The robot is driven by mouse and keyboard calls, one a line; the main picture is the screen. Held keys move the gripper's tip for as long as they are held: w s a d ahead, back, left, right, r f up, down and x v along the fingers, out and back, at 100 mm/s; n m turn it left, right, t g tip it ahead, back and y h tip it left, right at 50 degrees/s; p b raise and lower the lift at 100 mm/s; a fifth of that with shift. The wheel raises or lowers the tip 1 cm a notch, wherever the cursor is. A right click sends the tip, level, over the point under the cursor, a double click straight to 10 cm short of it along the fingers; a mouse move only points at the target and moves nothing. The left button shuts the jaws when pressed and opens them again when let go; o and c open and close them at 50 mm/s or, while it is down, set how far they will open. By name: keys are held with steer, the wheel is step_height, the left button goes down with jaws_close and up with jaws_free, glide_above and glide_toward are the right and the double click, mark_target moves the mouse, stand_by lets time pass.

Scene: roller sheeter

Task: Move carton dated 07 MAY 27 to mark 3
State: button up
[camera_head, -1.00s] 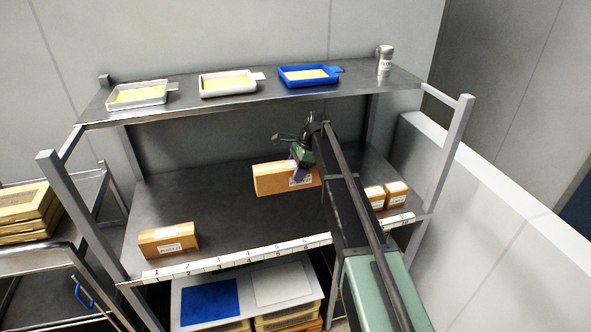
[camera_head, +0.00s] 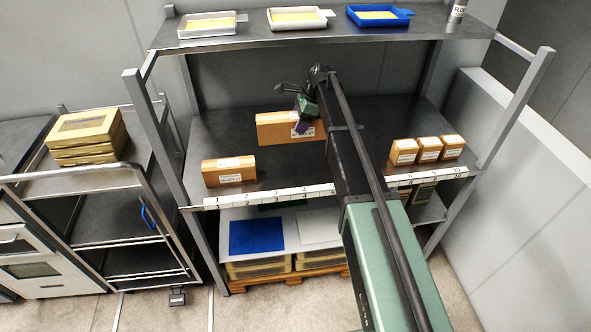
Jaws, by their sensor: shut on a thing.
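My gripper (camera_head: 303,124) is shut on a long brown carton (camera_head: 275,128), gripping it near its right end. The carton is over the middle shelf (camera_head: 215,133), towards its back. A white label shows on its front, but the date is too small to read. Whether its underside touches the shelf I cannot tell. The white number strip (camera_head: 262,195) runs along the shelf's front edge. Mark 3 (camera_head: 275,196) is in front of the carton's left part. My arm hides the middle of the strip.
Another brown carton (camera_head: 228,174) stands behind marks 1 and 2. Three small cartons (camera_head: 429,150) stand at the shelf's right end. The upper shelf (camera_head: 240,31) holds trays and a shaker (camera_head: 458,9). Shelf posts (camera_head: 158,140) bound both ends. The shelf behind mark 3 is clear.

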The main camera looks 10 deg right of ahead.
step_height(320, 180, down, 18)
steer(key=b, duration=1.6)
steer(key=shift+a, duration=0.1)
steer(key=shift+r+p, duration=0.25)
steer(key=shift+p, duration=0.05)
steer(key=shift+f, duration=0.2)
steer(key=o, duration=1.2)
steer(key=shift+r, duration=0.15)
